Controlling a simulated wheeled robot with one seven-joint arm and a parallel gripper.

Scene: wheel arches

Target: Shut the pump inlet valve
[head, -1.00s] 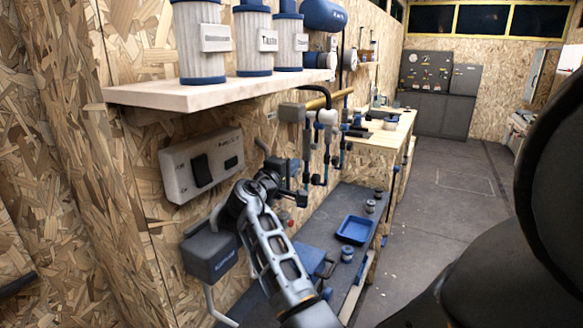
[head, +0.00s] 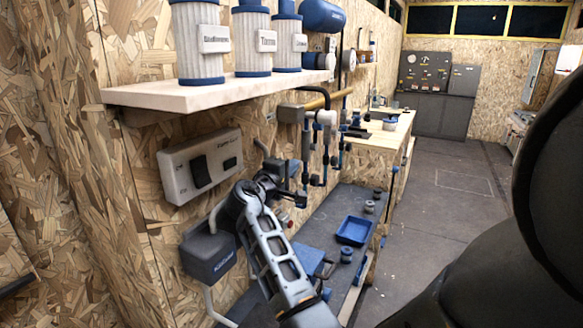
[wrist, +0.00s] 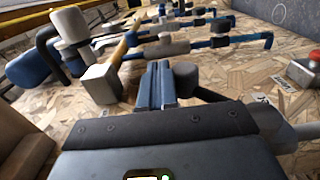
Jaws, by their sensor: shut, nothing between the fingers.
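My gripper (wrist: 155,88) is shut and empty, its fingertips pointing at the wooden wall with the pipework. A dark, rounded fitting (wrist: 186,74) sits just right of the fingertips in the wrist view; I cannot tell whether they touch. In the head view my wrist is low on the wall, left of the blue and dark pipes (head: 325,160).
A shelf (head: 200,96) with blue-and-white filters overhangs the pipes. A switch box (head: 200,165) and a dark blue box (head: 208,256) are on the wall to the left. A blue tray (head: 353,230) lies on the low bench.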

